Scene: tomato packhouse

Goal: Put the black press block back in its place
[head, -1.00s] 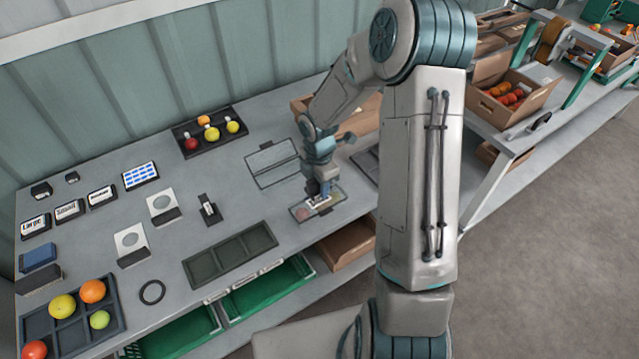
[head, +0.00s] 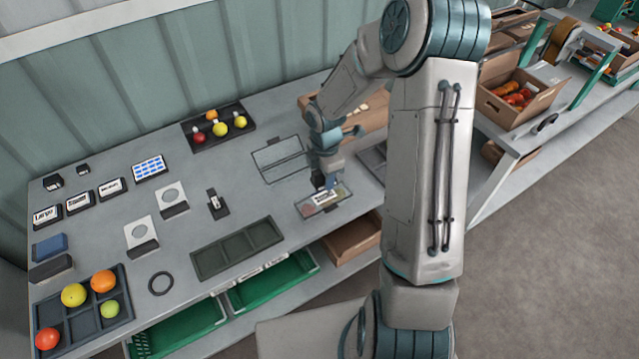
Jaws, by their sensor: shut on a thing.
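My gripper (head: 327,183) is pointing down over the flat box with a pale lettered label (head: 323,198), on the bench right of centre. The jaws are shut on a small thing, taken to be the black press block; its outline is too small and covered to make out. The label shows just below the fingers, and I cannot tell how large the gap is. Several dark blocks are on the bench: one at the left edge (head: 50,268) beside a blue block (head: 50,246), and one by a white card (head: 144,248). I cannot tell an empty place for the press block.
A dark three-part tray (head: 237,248) and a small upright holder (head: 216,205) stand left of my gripper. A clear outlined lid or frame (head: 280,158) lies behind. Fruit trays stand at back (head: 217,126) and front left (head: 83,310). A black ring (head: 161,283) lies near the front. Bare bench lies between.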

